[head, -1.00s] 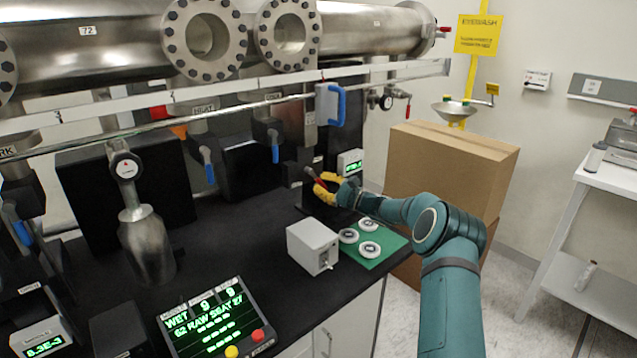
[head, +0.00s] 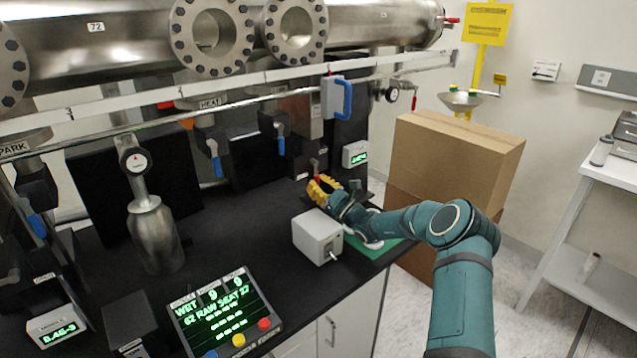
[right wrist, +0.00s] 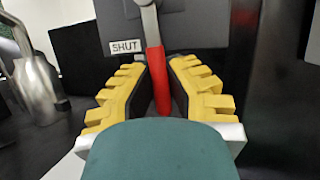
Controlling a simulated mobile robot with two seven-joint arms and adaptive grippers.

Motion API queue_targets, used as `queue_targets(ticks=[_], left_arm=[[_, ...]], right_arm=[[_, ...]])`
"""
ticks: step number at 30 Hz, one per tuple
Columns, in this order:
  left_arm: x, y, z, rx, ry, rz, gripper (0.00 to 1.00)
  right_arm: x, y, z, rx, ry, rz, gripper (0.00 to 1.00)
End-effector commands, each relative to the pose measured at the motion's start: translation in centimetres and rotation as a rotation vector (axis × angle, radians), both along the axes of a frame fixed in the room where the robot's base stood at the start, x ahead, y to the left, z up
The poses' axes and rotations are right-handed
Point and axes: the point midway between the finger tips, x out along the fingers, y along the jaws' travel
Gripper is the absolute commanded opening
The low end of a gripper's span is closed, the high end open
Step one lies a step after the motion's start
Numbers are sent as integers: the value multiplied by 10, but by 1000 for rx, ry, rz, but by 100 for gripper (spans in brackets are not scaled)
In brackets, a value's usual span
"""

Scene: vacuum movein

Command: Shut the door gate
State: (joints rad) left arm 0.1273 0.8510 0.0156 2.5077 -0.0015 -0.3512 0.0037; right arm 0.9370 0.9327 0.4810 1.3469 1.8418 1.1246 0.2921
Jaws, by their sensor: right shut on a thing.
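A lever with a red grip (right wrist: 157,78) and a grey shank stands in front of a dark grey housing (right wrist: 200,30) labelled SHUT (right wrist: 125,46). The shank points up in the right wrist view. In the head view only a small red part of the lever (head: 317,177) shows above the fingers. My right gripper (head: 321,188) is low over the bench, with its yellow fingers on both sides of the red grip. It is shut on it, as the right wrist view (right wrist: 158,92) also shows. I cannot make out the gate itself. My left gripper is out of view.
A small grey box (head: 317,237) stands just in front of my right gripper, beside a green mat (head: 385,250) with white discs partly hidden by my arm. A grey plate with a blue handle (head: 345,100) hangs above. A large cardboard box (head: 455,155) stands right of the bench.

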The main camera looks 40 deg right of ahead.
Motion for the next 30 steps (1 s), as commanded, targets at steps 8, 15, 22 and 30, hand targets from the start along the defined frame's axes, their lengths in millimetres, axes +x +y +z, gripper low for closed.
queue_targets(ticks=[8,15,22,30], left_arm=[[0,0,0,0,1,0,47],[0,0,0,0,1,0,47],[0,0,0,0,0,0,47],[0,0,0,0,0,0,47]], right_arm=[[1,2,1,8,-3,2,0],[0,2,1,6,-2,2,38],[0,1,1,7,-1,1,44],[-15,-4,-6,7,1,0,44]])
